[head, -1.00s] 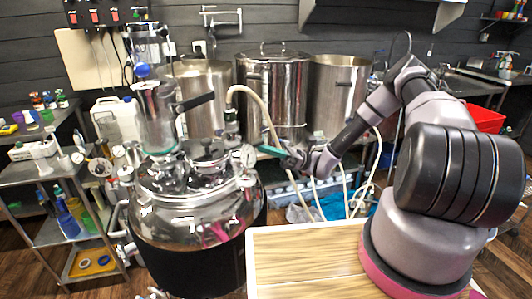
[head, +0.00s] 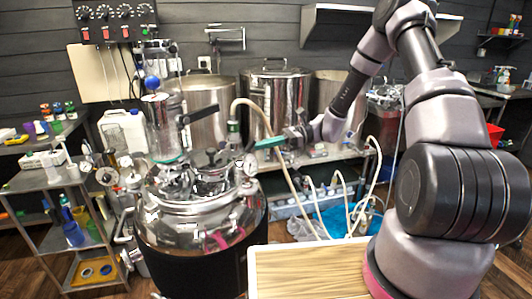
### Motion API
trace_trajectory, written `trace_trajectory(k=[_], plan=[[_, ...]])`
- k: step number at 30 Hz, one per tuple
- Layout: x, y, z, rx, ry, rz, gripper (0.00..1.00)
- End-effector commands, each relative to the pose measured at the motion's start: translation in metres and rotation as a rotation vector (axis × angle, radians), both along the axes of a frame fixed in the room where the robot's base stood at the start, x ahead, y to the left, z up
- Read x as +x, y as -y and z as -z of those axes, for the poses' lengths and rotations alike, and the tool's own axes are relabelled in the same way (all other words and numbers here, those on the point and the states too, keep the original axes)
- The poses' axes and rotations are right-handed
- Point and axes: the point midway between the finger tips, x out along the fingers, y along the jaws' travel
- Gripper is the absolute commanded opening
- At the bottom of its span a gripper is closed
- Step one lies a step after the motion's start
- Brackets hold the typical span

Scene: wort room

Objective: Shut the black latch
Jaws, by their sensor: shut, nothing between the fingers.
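The black latch (head: 200,108) is a dark lever on the steel and glass column above the round steel vessel (head: 200,215). It slants up and to the right, standing out from the column. My gripper (head: 260,145) is to the right of the latch and lower in the picture, near the pale hose. Its slim teal fingers point left and look closed with nothing in them. It appears apart from the latch. The fine detail of the fingertips is too small to make out.
A pale hose (head: 263,116) arches up near my gripper. A gauge (head: 250,164) and a black knob (head: 211,156) stand on the vessel lid. Large steel pots (head: 275,95) stand behind. A wooden-topped board (head: 305,272) lies in front.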

Motion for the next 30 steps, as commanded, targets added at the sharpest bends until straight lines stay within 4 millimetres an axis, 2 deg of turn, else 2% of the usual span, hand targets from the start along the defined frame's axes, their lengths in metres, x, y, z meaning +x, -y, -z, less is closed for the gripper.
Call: trace_trajectory(k=[11,20,30], plan=[[-0.005,-0.024,-0.026,-0.347,0.077,-0.005,0.0],[-0.005,-0.021,-0.024,-0.341,0.068,0.0,0.0],[-0.004,-0.021,-0.038,-0.34,0.069,-0.001,0.0]])
